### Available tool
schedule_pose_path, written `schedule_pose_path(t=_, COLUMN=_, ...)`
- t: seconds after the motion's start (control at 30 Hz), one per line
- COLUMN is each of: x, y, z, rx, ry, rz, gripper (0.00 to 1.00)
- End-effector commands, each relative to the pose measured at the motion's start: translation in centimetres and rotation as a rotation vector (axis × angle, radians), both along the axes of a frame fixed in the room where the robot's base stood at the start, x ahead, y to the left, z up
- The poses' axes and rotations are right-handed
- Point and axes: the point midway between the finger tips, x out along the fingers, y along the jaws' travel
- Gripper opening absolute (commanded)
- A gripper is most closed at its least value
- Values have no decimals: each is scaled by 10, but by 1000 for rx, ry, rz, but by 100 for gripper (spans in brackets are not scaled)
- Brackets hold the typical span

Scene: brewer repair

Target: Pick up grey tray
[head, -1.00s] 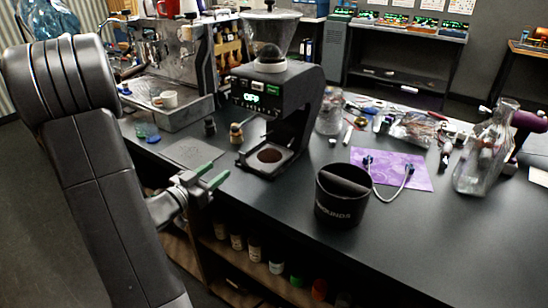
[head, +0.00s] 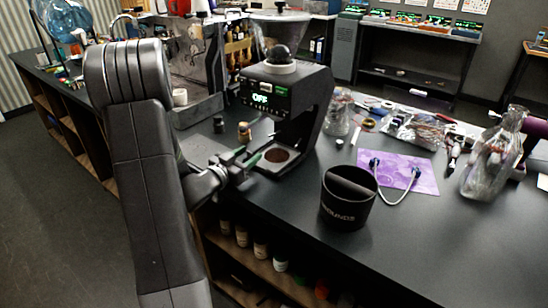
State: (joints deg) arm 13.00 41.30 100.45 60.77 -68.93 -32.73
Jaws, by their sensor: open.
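A grey tray (head: 274,171) with a round brown middle sits at the foot of the black grinder (head: 287,97). My gripper (head: 251,155) has green fingertips and is open. It is at the left side of this tray, with one fingertip over or beside the tray's left edge. I cannot tell whether it touches. Nothing shows between the fingers. My arm and gripper hide part of the counter to the left.
A flat grey plate (head: 204,147) lies on the counter behind my gripper, partly hidden. A small wooden-handled tamper (head: 244,132) stands just behind the fingers. A purple mat (head: 412,176) and glass flask (head: 488,160) are further right.

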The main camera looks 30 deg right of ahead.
Motion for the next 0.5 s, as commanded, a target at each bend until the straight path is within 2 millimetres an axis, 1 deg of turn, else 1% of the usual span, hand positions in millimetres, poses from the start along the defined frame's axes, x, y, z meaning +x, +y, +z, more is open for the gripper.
schedule_pose_path(t=0.07, x=0, y=0, z=0, rx=0, ry=0, rz=0, gripper=47)
schedule_pose_path(t=0.17, x=0, y=0, z=0, rx=0, ry=0, rz=0, gripper=30)
schedule_pose_path(t=0.3, x=0, y=1, z=0, rx=0, ry=0, rz=0, gripper=2)
schedule_pose_path(t=0.33, x=0, y=1, z=0, rx=0, ry=0, rz=0, gripper=0)
schedule_pose_path(t=0.5, x=0, y=1, z=0, rx=-1, ry=0, rz=0, gripper=0)
